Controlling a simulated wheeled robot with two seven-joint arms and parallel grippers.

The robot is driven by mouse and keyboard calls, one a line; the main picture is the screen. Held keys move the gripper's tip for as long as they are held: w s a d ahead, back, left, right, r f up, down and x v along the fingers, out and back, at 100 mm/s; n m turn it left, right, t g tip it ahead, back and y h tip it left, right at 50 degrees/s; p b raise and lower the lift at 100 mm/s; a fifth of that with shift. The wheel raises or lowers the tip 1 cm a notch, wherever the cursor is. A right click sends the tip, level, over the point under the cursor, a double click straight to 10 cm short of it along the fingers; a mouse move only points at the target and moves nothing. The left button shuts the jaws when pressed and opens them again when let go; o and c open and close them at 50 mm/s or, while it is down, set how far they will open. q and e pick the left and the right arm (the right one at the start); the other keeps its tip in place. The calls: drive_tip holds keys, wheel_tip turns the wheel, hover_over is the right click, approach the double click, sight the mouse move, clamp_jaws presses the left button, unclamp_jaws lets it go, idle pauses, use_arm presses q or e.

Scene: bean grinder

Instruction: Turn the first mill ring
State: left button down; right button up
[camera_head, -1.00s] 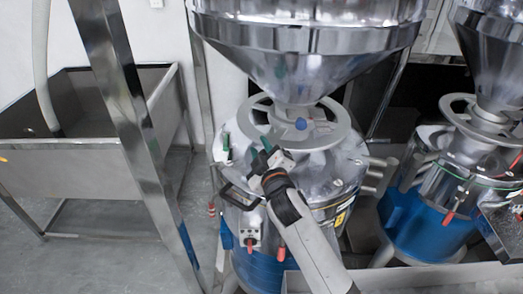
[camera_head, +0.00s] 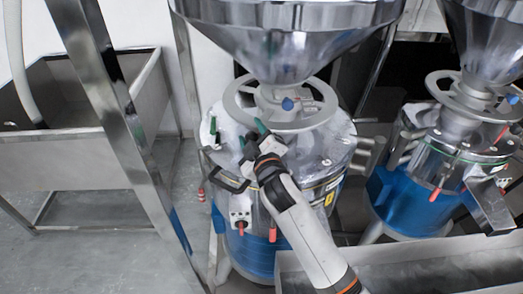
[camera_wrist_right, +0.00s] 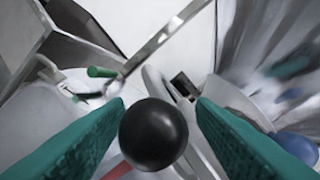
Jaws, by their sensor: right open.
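The first mill ring (camera_head: 318,118) is a grey metal handwheel around the neck below the hopper (camera_head: 290,50) of the near mill. A blue knob (camera_head: 287,104) shows inside it and also in the right wrist view (camera_wrist_right: 298,148). My right gripper (camera_head: 256,134), with green fingers, is open at the front left of the ring, by its rim. I cannot tell whether it touches the rim. In the right wrist view a black ball (camera_wrist_right: 152,134) appears between the open fingers; I see no grip on it. My left gripper is out of view.
A second mill with its own ring (camera_head: 435,86) stands at the right. A slanted metal post (camera_head: 105,85) and a steel tub (camera_head: 70,160) are at the left. A metal trough (camera_head: 400,272) lies in front. Small levers and handles stick out around the near mill.

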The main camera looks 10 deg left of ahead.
drive_tip(key=b+v, duration=0.1)
drive_tip(key=v, duration=0.9)
drive_tip(key=shift+d+b, duration=0.35)
drive_tip(key=shift+s, duration=0.1)
